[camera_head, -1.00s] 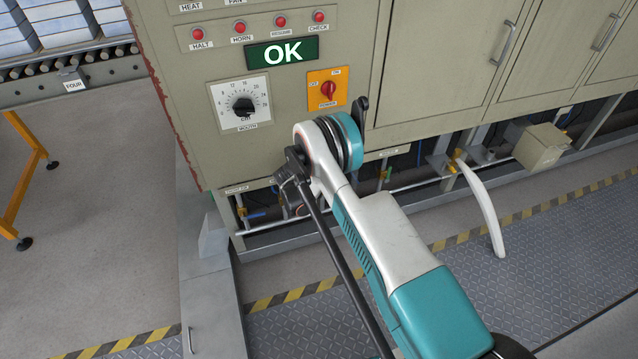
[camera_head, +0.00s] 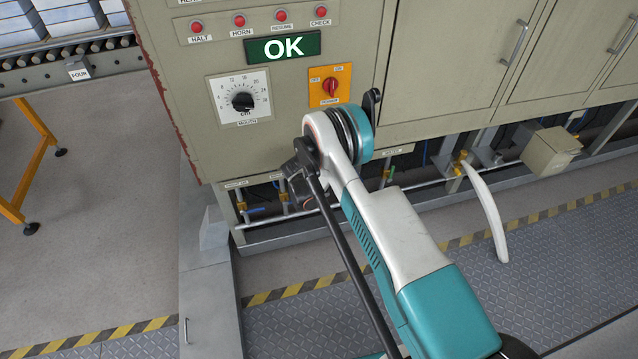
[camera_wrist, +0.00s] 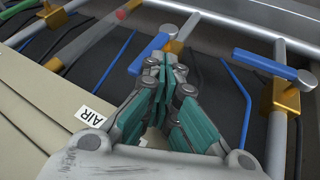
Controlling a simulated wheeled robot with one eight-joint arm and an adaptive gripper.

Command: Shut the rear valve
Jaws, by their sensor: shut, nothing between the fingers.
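In the wrist view my gripper (camera_wrist: 166,72) is shut and empty, its teal-padded fingers together. In the head view a blue handle (camera_head: 256,211) shows under the cabinet, and a green-handled valve (camera_head: 388,174) sits farther right. My arm mostly hides my gripper there. I cannot read which valve is the rear one.
Grey pipes (camera_wrist: 222,24) and loose blue and black hoses surround the valves. A cream panel with an AIR label (camera_wrist: 88,115) is close at the lower left. The cabinet (camera_head: 440,70) stands above.

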